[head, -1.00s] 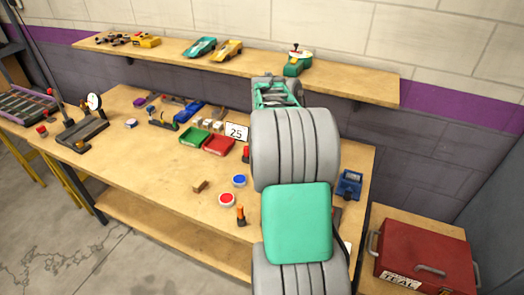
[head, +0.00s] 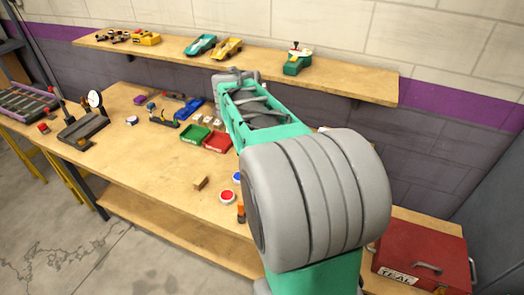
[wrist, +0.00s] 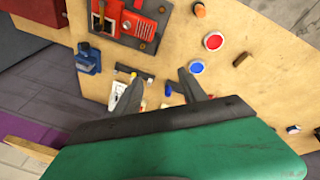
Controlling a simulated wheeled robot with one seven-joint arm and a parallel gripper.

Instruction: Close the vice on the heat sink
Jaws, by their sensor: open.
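The vice appears to be the red body (wrist: 148,22) on a dark bolted plate (wrist: 109,39) at the top of the wrist view, partly cut off by the frame. Pale stripes on it may be heat sink fins, but I cannot tell for sure. My arm hides this part of the bench in the head view. My gripper (wrist: 158,84) is open and empty, its two grey fingers apart over the bench, below the vice in the wrist view. The gripper itself is hidden in the head view.
A blue device (wrist: 88,58) stands left of the fingers. Red (wrist: 213,41) and blue (wrist: 196,67) buttons, an orange post (wrist: 200,10) and a small block (wrist: 242,59) lie to the right. A red toolbox (head: 425,256) and red (head: 217,142) and green (head: 195,134) trays show in the head view.

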